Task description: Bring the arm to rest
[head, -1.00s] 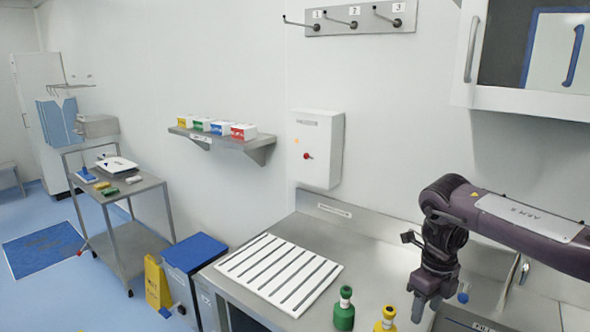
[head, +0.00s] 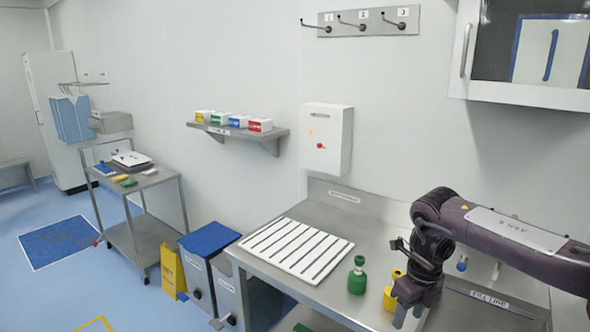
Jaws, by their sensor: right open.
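My right arm (head: 510,238) reaches in from the right over the steel counter (head: 345,308). My right gripper (head: 409,314) points down at the counter's front, its fingertips near the lower picture edge. It is open, and I see nothing between its fingers. It is just right of a yellow bottle (head: 390,298) and partly covers it. A green bottle (head: 357,277) stands upright further left, apart from the gripper. My left gripper is not in view.
A white slotted board (head: 297,250) lies on the counter's left part. A blue-lidded bin (head: 210,238) stands beside the counter. A steel cart (head: 140,187) is further left. A wall cabinet (head: 530,95) hangs above the arm. A blue-topped item (head: 462,266) is behind the arm.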

